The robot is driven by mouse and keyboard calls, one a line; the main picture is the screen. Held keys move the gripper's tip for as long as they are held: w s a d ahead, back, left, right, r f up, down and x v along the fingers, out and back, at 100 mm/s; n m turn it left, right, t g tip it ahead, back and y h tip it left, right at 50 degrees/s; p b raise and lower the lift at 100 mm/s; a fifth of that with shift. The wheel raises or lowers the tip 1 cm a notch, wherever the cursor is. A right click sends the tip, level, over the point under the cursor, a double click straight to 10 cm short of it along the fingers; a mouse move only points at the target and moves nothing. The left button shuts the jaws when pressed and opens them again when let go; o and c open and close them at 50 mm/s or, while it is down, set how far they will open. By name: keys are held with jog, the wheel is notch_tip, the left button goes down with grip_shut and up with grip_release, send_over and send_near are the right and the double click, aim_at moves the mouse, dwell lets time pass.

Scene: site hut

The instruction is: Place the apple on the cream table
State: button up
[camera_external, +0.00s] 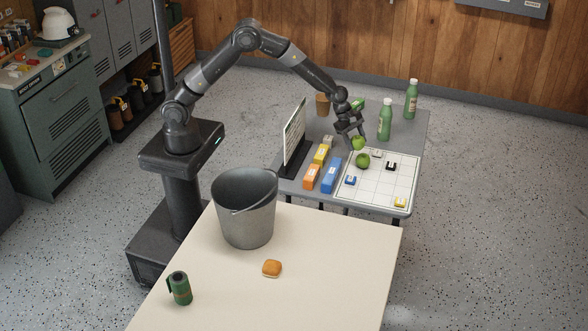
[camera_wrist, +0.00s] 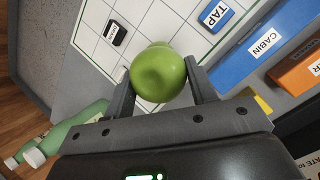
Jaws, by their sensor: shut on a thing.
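My gripper (camera_external: 356,138) is shut on a green apple (camera_external: 358,144) above the grey table. In the wrist view the held apple (camera_wrist: 158,76) sits between the two fingers of my gripper (camera_wrist: 162,88). A second green apple (camera_external: 362,161) rests on the white grid board just below the held one. In the wrist view, only a sliver of green shows behind the held apple. The cream table (camera_external: 330,265) stands in the foreground, apart from my gripper.
The grey table (camera_external: 407,130) carries green bottles (camera_external: 385,120), blue and orange labelled blocks (camera_external: 331,176), an upright sign (camera_external: 294,137) and a grid board (camera_external: 378,184).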

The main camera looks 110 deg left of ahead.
jog(key=d+f+m+g+h, duration=0.15)
jog(key=d+m+h, duration=0.5)
jog(key=d, duration=1.75)
jog(key=s+d+r+m+g+y, duration=0.1)
jog(key=s+d+m+g, duration=0.15)
jog(key=d+m, duration=0.6)
jog(key=s+d+r+m+g+y, duration=0.15)
jog(key=s+d+m, duration=0.25)
jog(key=d, duration=1)
jog(key=shift+g+h, duration=0.3)
jog(key=shift+g, duration=0.05)
notch_tip(320, 180, down, 10)
jog(key=shift+f, duration=0.2)
jog(key=shift+f, duration=0.1)
jog(key=o, duration=1)
jog(key=shift+s, duration=0.1)
jog(key=shift+o, duration=0.2)
